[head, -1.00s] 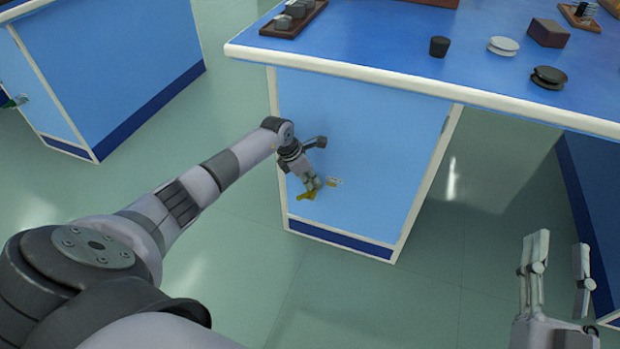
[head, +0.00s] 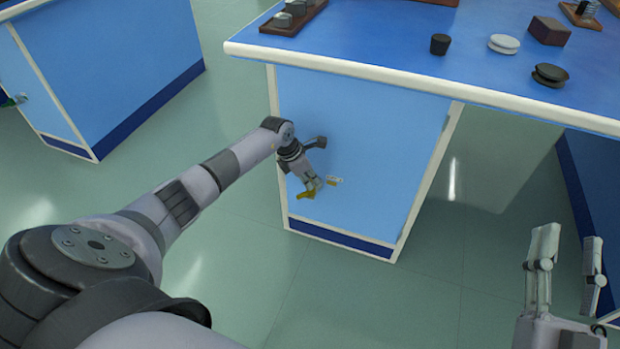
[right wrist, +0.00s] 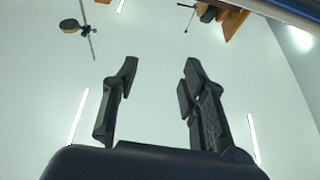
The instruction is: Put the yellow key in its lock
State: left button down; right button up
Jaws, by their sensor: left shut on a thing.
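The yellow key (head: 306,194) is at the fingertips of my left gripper (head: 313,187), which is shut on it. The key is in front of the blue cabinet door (head: 375,150), beside a small pale lock plate with a yellowish mark (head: 335,181). The gripper hides part of the key, and I cannot tell whether the key touches the door or sits in a keyhole. My right gripper (head: 570,265) is open and empty at the lower right. It also shows open in the right wrist view (right wrist: 158,80).
The blue bench top (head: 380,45) with a pale edge overhangs the door. On it are a black stopper (head: 440,44), a white disc (head: 503,44), a black spool (head: 549,76) and a brown block (head: 549,31). Another blue cabinet (head: 110,65) stands at left. Green floor is clear between.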

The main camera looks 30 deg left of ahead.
pick_arm(q)
jog(key=shift+f, duration=0.3)
pick_arm(e)
jog(key=shift+s+r+t, duration=0.45)
jog(key=shift+r+t, duration=0.05)
jog(key=shift+r, duration=0.2)
pick_arm(q)
jog(key=c, duration=1.9)
grip_release()
jog(key=shift+c, duration=0.2)
pick_arm(e)
jog(key=shift+r, duration=0.1)
